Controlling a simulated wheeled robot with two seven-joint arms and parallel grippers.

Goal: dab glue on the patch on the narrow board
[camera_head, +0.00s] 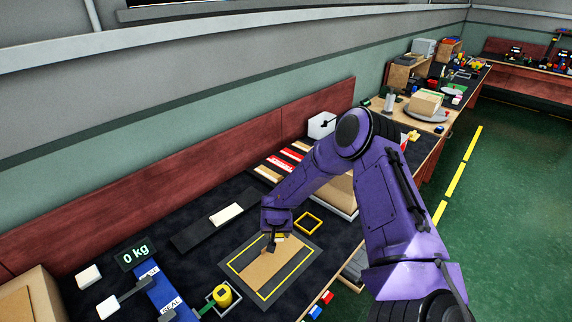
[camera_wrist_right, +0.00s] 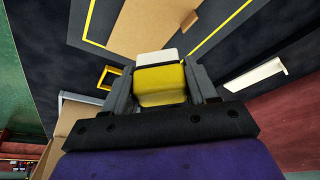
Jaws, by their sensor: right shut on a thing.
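My right gripper (camera_head: 271,246) is shut on a yellow block-like thing with a white end, which shows between the fingers in the right wrist view (camera_wrist_right: 160,84). It is over the tan board (camera_head: 262,268), which lies on a dark mat with yellow lines. In the right wrist view the board (camera_wrist_right: 140,25) lies beyond the white end. A small, slightly darker patch (camera_wrist_right: 189,21) shows at its edge. I cannot tell whether the held thing touches the board. My left gripper is not in view.
A white piece (camera_head: 227,213) lies on a dark strip behind the mat. A yellow square frame (camera_head: 308,222) lies to the right. A yellow-topped object (camera_head: 222,295), a blue strip (camera_head: 164,290) and a scale display (camera_head: 136,254) are at left. Red-and-white strips (camera_head: 280,164) lie farther back.

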